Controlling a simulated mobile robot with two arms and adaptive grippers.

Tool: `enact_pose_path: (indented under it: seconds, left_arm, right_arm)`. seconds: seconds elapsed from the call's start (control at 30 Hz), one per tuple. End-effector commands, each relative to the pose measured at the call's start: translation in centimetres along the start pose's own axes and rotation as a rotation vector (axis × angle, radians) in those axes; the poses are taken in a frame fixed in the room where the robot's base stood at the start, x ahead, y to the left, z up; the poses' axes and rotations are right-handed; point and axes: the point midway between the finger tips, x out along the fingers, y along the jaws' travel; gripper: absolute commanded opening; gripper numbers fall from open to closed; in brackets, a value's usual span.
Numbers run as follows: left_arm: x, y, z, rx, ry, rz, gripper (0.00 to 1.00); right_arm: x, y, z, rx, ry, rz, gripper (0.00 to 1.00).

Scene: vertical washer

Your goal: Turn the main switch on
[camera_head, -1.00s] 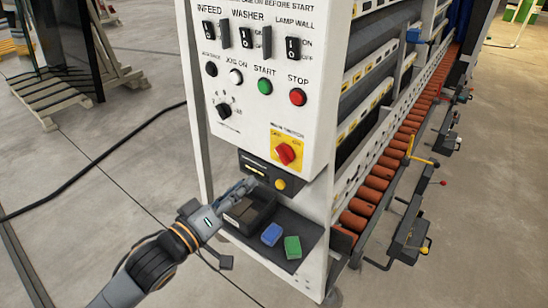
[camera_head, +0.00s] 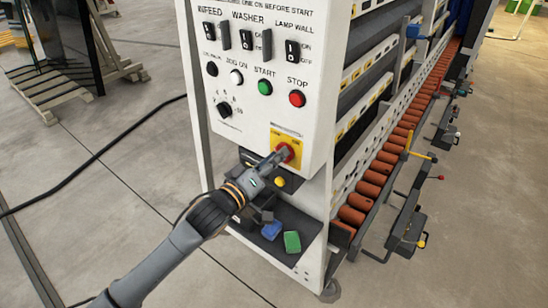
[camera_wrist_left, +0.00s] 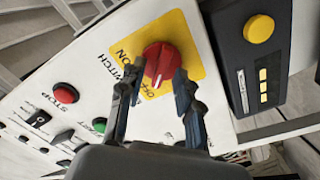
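The main switch is a red rotary knob (camera_head: 286,152) on a yellow plate (camera_head: 278,138), low on the white control panel. It also shows in the left wrist view as a red knob (camera_wrist_left: 160,62) with a pale pointer line, on its yellow plate (camera_wrist_left: 187,36). My left gripper (camera_head: 277,160) is at the knob in the head view. In the left wrist view my left gripper (camera_wrist_left: 155,78) is open, with one finger on each side of the knob's near part. I cannot tell whether the fingers touch it. My right gripper is not in view.
Above the switch are a red stop button (camera_head: 297,99), a green start button (camera_head: 264,87) and several black rocker switches. A black box with a yellow button (camera_wrist_left: 259,29) sits beside the plate.

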Motion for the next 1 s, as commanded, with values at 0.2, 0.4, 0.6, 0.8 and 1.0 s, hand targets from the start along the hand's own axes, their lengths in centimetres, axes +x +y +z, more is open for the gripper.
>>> enact_pose_path:
  seconds: [0.2,0.4,0.6,0.8,1.0]
  left_arm:
    - [0.0,0.0,0.0,0.0,0.0,0.0,0.01]
    - [0.0,0.0,0.0,0.0,0.0,-0.001,0.0]
    - [0.0,0.0,-0.1,0.025,0.0,-0.001,0.0]
    - [0.0,0.1,-0.1,0.118,0.001,-0.001,0.0]
    - [0.0,0.2,-0.1,0.28,0.0,-0.002,0.0]
  right_arm:
    - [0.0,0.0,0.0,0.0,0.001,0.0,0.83]
    - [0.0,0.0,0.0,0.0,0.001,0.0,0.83]
    - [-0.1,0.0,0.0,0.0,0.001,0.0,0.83]
    - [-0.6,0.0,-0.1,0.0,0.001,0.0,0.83]
    - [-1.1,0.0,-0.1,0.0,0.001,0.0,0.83]
